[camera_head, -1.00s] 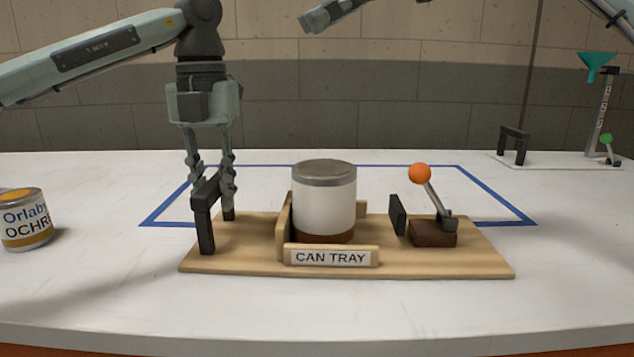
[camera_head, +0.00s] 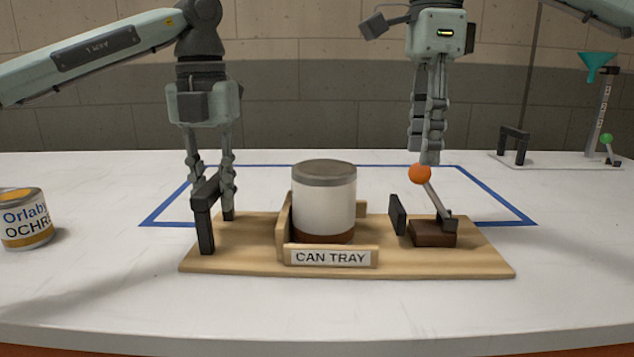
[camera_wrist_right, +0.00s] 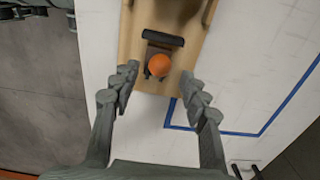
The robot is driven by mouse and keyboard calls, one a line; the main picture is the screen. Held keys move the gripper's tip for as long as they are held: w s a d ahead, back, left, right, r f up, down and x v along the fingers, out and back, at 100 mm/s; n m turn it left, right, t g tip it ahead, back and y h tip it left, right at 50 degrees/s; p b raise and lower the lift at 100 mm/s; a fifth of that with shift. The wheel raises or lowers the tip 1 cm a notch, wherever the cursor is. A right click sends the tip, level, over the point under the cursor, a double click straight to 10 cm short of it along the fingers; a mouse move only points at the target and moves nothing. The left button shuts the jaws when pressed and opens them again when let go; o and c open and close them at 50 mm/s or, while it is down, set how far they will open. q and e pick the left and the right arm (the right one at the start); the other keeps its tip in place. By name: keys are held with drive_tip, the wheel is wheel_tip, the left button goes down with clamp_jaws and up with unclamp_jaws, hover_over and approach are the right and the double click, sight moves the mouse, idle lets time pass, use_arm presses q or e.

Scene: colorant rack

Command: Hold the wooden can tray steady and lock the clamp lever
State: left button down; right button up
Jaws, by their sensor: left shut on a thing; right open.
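The wooden can tray (camera_head: 240,262) lies on the white table with a label at its front. A white can with a grey lid (camera_head: 324,205) stands upright in its holder. My left gripper (camera_head: 212,190) is shut on the tray's black handle (camera_head: 204,222) at the left end. The clamp lever (camera_head: 436,200) has an orange knob (camera_head: 420,174) and leans up and left from its dark block, with a black pad (camera_head: 397,214) facing the can, apart from it. My right gripper (camera_head: 429,155) is open above the knob; the right wrist view shows the knob (camera_wrist_right: 157,65) between and beyond the fingers.
An ochre paint can (camera_head: 26,220) stands at the far left. A blue outline (camera_head: 170,200) marks the table around the tray's back. The front of the table is clear.

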sight(421, 174)
drive_tip(key=shift+f, duration=2.7)
drive_tip(key=shift+c, duration=0.3)
clamp_jaws()
drive_tip(key=shift+d+r, duration=0.1)
